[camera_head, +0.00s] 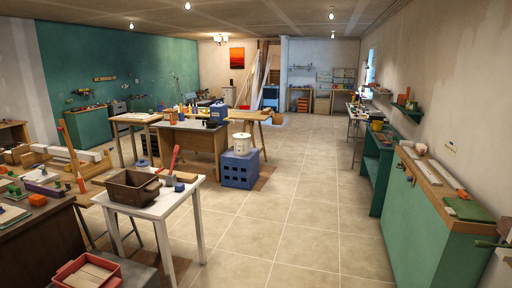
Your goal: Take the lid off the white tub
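A white tub (241,149) stands upright on top of a blue crate (240,172) with square holes, near the middle of the room. A pale lid (241,136) appears to sit on top of the tub; the details are too small to tell how it is fastened. My gripper is not in view.
A white table (160,206) with a brown bin (133,187) and a red-handled tool stands front left. A wooden desk (193,142) is behind the crate's left side. Green cabinets (423,205) line the right wall. The tiled floor (300,205) between is clear.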

